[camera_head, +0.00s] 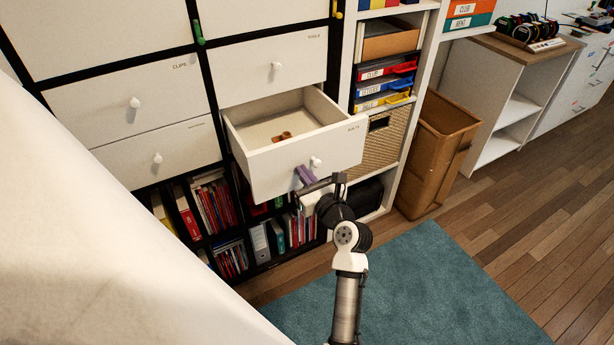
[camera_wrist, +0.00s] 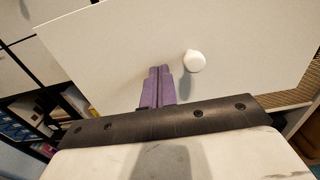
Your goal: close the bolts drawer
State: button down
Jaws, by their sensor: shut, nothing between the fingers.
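The bolts drawer (camera_head: 270,171) is pulled out from the white cabinet in the head view. Its front carries a small label and a round white knob (camera_head: 315,162). A small brown item (camera_head: 282,137) lies inside it. My gripper (camera_head: 305,175) is shut, with its purple fingers together at the drawer front, left of and a little below the knob. In the wrist view the shut fingers (camera_wrist: 158,72) point at the white drawer front (camera_wrist: 120,50), with the knob (camera_wrist: 194,61) to their right. I cannot tell whether the fingertips touch the front.
The tools drawer (camera_head: 270,70) above and the clips drawer (camera_head: 130,95) at left are shut. Books and binders (camera_head: 212,200) fill the shelves below. A brown bin (camera_head: 437,150) stands right of the shelf. A teal rug (camera_head: 420,290) covers the floor in front.

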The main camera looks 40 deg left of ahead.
jog(key=p+x, duration=0.2)
jog(key=x, duration=1.8)
jog(key=shift+a, duration=0.4)
jog(key=shift+w+a, duration=0.15)
jog(key=shift+a, duration=0.1)
jog(key=shift+w+r, duration=0.1)
jog(key=shift+r, duration=0.15)
jog(key=shift+a+r, duration=0.1)
jog(key=shift+r, duration=0.05)
